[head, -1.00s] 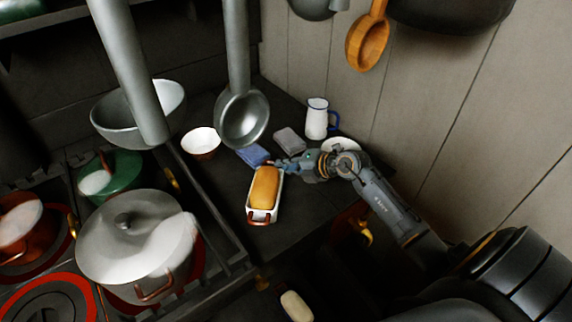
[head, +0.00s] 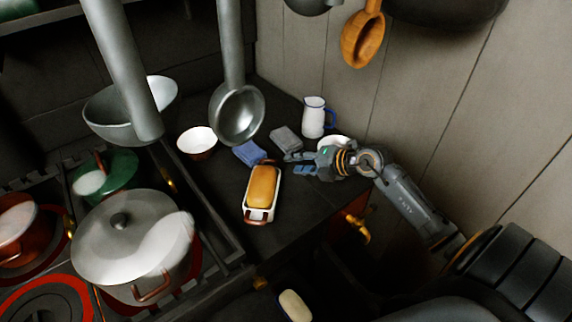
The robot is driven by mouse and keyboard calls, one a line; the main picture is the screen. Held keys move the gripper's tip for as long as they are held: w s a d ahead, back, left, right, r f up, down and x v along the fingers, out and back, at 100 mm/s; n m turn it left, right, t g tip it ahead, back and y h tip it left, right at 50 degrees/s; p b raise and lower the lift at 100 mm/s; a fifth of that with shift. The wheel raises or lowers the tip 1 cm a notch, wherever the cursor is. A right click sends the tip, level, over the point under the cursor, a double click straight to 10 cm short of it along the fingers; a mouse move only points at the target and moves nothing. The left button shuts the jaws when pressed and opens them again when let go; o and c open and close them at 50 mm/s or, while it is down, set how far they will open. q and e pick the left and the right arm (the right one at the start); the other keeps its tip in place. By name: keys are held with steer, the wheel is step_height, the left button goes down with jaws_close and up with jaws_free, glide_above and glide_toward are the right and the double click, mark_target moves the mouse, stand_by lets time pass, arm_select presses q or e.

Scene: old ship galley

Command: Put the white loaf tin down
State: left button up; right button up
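The white loaf tin (head: 249,206) holds a golden-brown loaf (head: 263,187). It rests on the dark counter (head: 305,208), with a copper-coloured handle at its near end. My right gripper (head: 291,164) is to the right of the tin's far end, apart from it. Its two fingers are spread with nothing between them. The far handle of the tin shows only in part. My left gripper is not in the head view.
A blue cloth (head: 249,152), a grey block (head: 286,139), a white bowl (head: 197,143) and a white jug (head: 313,117) stand behind. A steel ladle (head: 238,115) hangs above. The stove with a lidded pot (head: 132,238) is at left. The counter right of the tin is clear.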

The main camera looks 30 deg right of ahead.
steer(key=v, duration=0.6)
steer(key=shift+s+r, duration=0.1)
